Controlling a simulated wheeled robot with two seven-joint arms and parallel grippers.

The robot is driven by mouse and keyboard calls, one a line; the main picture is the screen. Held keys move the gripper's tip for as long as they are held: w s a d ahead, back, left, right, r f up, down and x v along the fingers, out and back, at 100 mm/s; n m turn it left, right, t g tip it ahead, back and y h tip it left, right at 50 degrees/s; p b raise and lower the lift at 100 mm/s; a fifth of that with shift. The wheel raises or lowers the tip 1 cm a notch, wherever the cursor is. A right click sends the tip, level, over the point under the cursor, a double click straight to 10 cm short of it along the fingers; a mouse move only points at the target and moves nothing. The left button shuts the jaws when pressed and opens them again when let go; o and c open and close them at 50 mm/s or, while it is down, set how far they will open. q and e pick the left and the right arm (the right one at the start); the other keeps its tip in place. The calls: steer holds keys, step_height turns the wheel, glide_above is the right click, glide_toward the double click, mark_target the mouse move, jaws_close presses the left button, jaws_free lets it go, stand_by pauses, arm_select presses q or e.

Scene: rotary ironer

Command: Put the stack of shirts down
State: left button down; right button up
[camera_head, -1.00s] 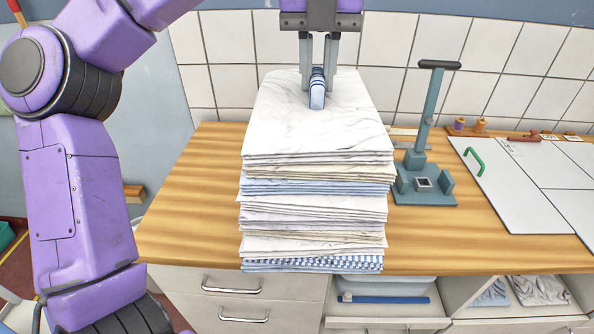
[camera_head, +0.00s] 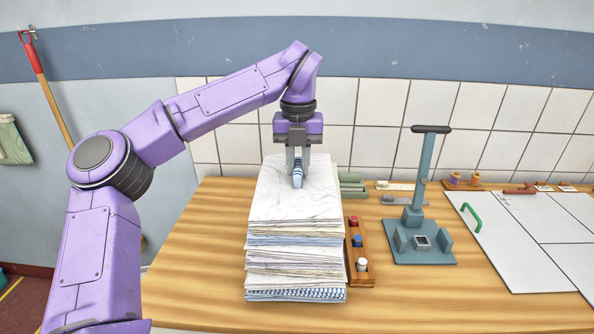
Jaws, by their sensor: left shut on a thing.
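The stack of shirts (camera_head: 292,232) is a tall pile of folded white, cream and pale blue cloth with a blue-checked layer at the bottom. It is upright over the wooden counter (camera_head: 208,268). I cannot tell whether its underside touches the wood. My left gripper (camera_head: 298,172) points down at the top of the stack, shut on a small blue-and-white striped piece that stands up from the top shirt. What joins that piece to the stack is hidden. My right gripper is not in view.
A wooden rack (camera_head: 360,272) with small bottles stands close on the stack's right. Green blocks (camera_head: 351,182) lie behind it. A teal stand (camera_head: 420,218) and white panels (camera_head: 540,235) are further right. The counter left of the stack is bare. A tiled wall is behind.

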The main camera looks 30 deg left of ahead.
arm_select(q)
steer(key=shift+w+a+f, duration=0.1)
steer(key=shift+a+f, duration=0.05)
steer(key=shift+f, duration=1.3)
steer(key=shift+f, duration=0.2)
steer(key=c, duration=1)
jaws_free()
